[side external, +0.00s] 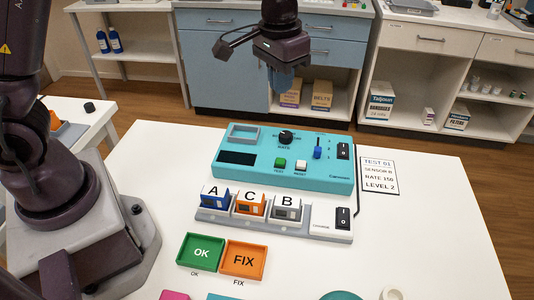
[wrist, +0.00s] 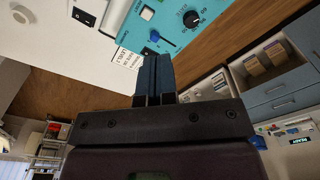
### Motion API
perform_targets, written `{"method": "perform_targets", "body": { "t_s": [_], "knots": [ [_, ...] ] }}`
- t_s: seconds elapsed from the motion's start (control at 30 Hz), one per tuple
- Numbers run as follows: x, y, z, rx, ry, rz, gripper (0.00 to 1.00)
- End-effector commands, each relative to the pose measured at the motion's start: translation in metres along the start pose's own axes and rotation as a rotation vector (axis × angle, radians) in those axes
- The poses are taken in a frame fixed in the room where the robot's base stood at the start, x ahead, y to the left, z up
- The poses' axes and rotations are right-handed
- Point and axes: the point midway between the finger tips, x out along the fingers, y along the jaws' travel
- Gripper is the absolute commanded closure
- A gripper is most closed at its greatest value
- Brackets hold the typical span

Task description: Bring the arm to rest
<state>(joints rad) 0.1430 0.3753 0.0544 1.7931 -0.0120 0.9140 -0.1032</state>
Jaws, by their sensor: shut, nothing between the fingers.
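My gripper (side external: 285,82) hangs in the air above and behind the teal test machine (side external: 290,172), clear of the table. It is shut and holds nothing. In the wrist view its two blue-grey fingers (wrist: 153,72) lie together, and part of the teal machine (wrist: 165,15) shows beyond them with its dial and blue slider. The machine stands on the white table (side external: 420,240). In front of it a grey rack (side external: 262,222) carries a blue block A (side external: 214,197), an orange block C (side external: 250,203) and a grey block B (side external: 286,208).
A green OK tray (side external: 185,262) and an orange FIX tray (side external: 228,274) lie at the front, both empty. A printed card (side external: 380,188) reading TEST 01 lies right of the machine. Cabinets (side external: 225,60) and open shelves with boxes (side external: 380,106) stand behind, across the floor.

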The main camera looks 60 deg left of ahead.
Motion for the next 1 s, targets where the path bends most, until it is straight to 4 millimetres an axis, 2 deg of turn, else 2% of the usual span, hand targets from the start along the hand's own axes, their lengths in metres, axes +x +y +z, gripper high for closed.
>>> {"method": "perform_targets", "body": {
  "t_s": [0.03, 0.2, 0.3, 0.5, 0.6, 0.7, 0.83, 1.0],
  "knots": [
    [-0.018, -0.005, 0.018, 0.009, 0.022, 0.007, 1.00],
    [-0.058, -0.017, 0.078, 0.039, 0.084, 0.020, 1.00],
    [-0.074, -0.024, 0.114, 0.051, 0.131, 0.022, 1.00],
    [-0.092, -0.034, 0.175, 0.051, 0.246, 0.018, 1.00],
    [-0.099, -0.038, 0.193, 0.040, 0.309, 0.014, 1.00],
    [-0.108, -0.040, 0.202, 0.029, 0.370, 0.011, 1.00],
    [-0.119, -0.042, 0.204, 0.021, 0.425, 0.009, 1.00],
    [-0.121, -0.043, 0.204, 0.015, 0.432, 0.008, 1.00]
  ]
}}
